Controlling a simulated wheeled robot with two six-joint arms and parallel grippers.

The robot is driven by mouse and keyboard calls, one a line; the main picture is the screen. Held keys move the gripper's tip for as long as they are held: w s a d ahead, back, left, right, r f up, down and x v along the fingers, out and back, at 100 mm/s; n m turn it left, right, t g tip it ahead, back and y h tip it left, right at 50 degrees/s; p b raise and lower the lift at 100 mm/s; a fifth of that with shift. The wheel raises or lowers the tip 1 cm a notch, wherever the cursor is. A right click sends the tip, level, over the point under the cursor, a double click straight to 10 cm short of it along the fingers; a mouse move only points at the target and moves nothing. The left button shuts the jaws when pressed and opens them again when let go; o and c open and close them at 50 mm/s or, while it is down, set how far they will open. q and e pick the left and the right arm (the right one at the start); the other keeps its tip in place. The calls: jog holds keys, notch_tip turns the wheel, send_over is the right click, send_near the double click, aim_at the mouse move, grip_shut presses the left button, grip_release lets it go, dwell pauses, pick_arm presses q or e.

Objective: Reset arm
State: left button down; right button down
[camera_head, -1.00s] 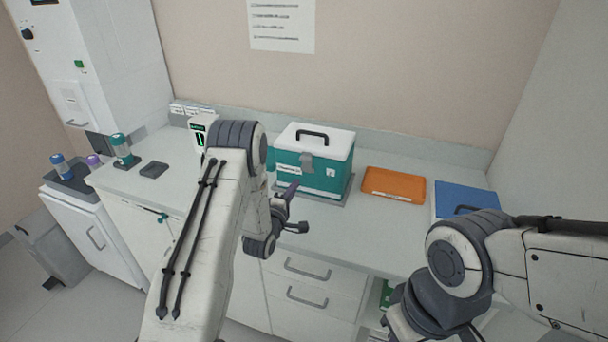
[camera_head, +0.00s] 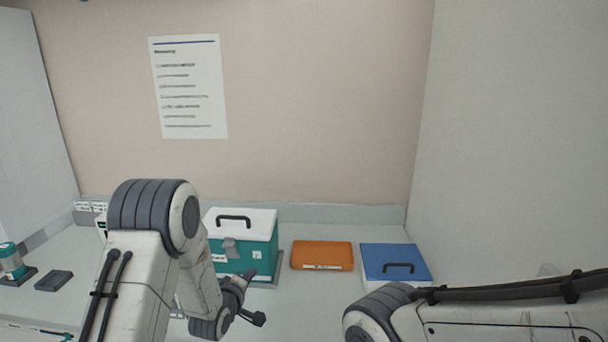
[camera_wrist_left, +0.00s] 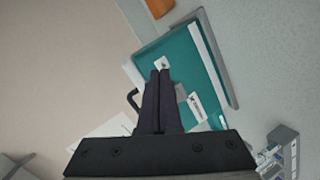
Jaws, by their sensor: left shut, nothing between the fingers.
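My left gripper (camera_head: 256,296) is in front of the teal cooler box (camera_head: 262,258) with a white lid, over the counter. In the left wrist view its two dark fingers (camera_wrist_left: 163,76) are together with nothing between them. The box (camera_wrist_left: 165,50) shows behind the fingers there; I cannot tell how near they are to it. My right arm comes in from the lower right of the head view. Its gripper is out of view.
An orange tray (camera_head: 322,255) and a blue case (camera_head: 395,262) with a black handle lie right of the box. At the left stand a teal-topped bottle (camera_head: 11,260) and a dark pad (camera_head: 54,281). A printed sheet (camera_head: 188,88) hangs on the wall.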

pick_arm(q)
jog(key=s+d+r+m+g, duration=0.3)
jog(key=s+d+m+g, duration=0.15)
jog(key=s+d, duration=0.35)
jog(key=s+d+r+m+g, duration=0.2)
jog(key=s+d+m+g, duration=0.3)
jog(key=s, duration=0.6)
jog(key=s+r+m+g, duration=0.1)
jog(key=s+m, duration=0.4)
jog(key=s, duration=0.6)
jog(key=s+a+r+m+g+y+b, duration=0.1)
jog(key=s+r+m+g, duration=0.1)
jog(key=s, duration=0.9)
jog(key=m+g, duration=0.1)
jog(key=m, duration=0.1)
jog(key=shift+s+a+m, duration=0.15)
jog(key=shift+a+m, duration=0.15)
jog(key=shift+m, duration=0.05)
jog(key=shift+g, duration=0.25)
